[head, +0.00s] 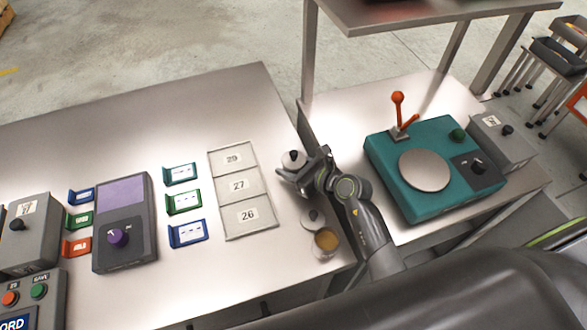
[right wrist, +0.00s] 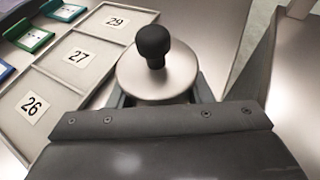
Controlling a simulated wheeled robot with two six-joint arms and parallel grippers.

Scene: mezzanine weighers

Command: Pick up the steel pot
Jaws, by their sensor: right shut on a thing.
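The steel pot (head: 291,160) has a round metal lid with a black knob. It is at the right edge of the left table, beside the numbered tray. In the right wrist view the pot (right wrist: 180,80) is seen from above, with its lid and knob clear and its lower body hidden by my gripper. My right gripper (head: 298,174) is shut on the pot, with a finger on each side of it. I cannot tell whether the pot touches the table. My left gripper is not in view.
A flat tray (head: 263,233) marked 29, 27 and 26 lies left of the pot. A second lidded pot (head: 312,219) and a cup of brown contents (head: 326,242) stand near my right arm. A teal weigher (head: 388,183) is on the right table. A gap separates the tables.

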